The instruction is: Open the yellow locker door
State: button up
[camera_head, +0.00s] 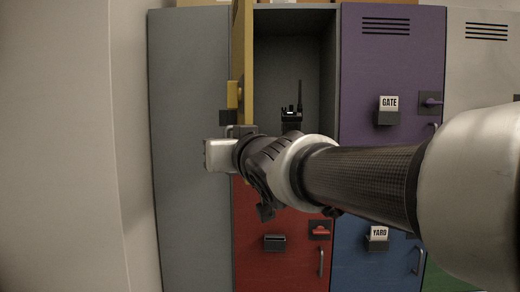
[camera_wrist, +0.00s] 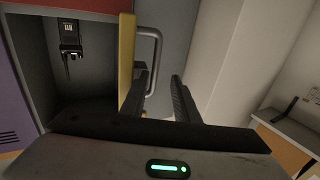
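The yellow locker door (camera_head: 241,45) stands swung out, seen nearly edge-on in the head view, with its compartment open beside it. In the wrist view the door (camera_wrist: 126,62) is a narrow yellow edge with a grey bar handle (camera_wrist: 156,55) on its right face. My gripper (camera_wrist: 162,85) is open, its dark fingers apart at the lower end of the handle. The left finger is close to the handle and door; I cannot tell whether it touches. In the head view my wrist hides the door's lower part.
A black radio (camera_head: 291,117) stands in the open compartment (camera_head: 285,60). Around it are a purple door (camera_head: 390,65), a red door (camera_head: 275,270), a blue door (camera_head: 355,265) and a grey panel (camera_head: 188,80). A pale wall (camera_head: 60,150) is at left.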

jog(key=v, duration=1.6)
jog(key=shift+s, duration=0.3)
